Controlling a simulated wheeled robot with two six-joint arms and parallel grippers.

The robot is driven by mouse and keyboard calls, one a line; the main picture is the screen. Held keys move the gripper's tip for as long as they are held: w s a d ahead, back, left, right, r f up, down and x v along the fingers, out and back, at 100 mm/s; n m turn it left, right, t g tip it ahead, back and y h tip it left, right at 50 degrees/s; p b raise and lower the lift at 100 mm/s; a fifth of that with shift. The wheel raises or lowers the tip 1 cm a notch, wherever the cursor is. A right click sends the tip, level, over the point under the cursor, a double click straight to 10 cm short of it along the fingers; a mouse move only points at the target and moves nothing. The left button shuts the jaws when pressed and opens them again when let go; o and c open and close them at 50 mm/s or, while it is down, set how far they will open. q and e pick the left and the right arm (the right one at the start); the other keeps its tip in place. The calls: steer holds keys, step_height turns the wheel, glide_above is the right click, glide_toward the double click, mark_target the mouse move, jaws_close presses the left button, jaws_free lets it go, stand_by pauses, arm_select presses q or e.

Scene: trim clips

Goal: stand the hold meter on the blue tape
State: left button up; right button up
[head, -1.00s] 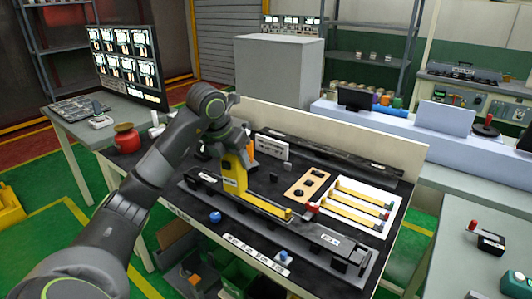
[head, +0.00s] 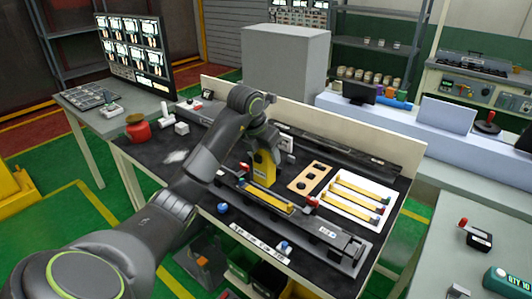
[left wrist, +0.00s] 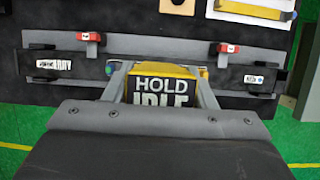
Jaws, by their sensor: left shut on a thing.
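The hold meter (head: 263,172) is a yellow block held upright over the middle of the bench. In the left wrist view its dark face (left wrist: 160,92) reads "HOLD IDLE", and its lower part is hidden. My left gripper (head: 264,150) is shut on it, with a finger on each side in the left wrist view. The meter appears just behind the long grey fixture (head: 300,222); I cannot tell whether it touches the bench. I cannot make out the blue tape for certain. My right gripper is not in view.
A yellow strip (head: 266,198) lies in the fixture, near red clips (left wrist: 89,37). A wooden plate (head: 309,179) and a white board (head: 345,210) with yellow strips lie to the right. A red jar (head: 137,131) stands at the left. A low wall backs the bench.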

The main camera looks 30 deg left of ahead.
arm_select(q)
steer(key=shift+f+b, duration=2.35)
steer(key=shift+f, duration=0.55)
steer(key=o, duration=1)
steer(key=shift+c, duration=0.2)
steer(key=shift+s+r, duration=0.1)
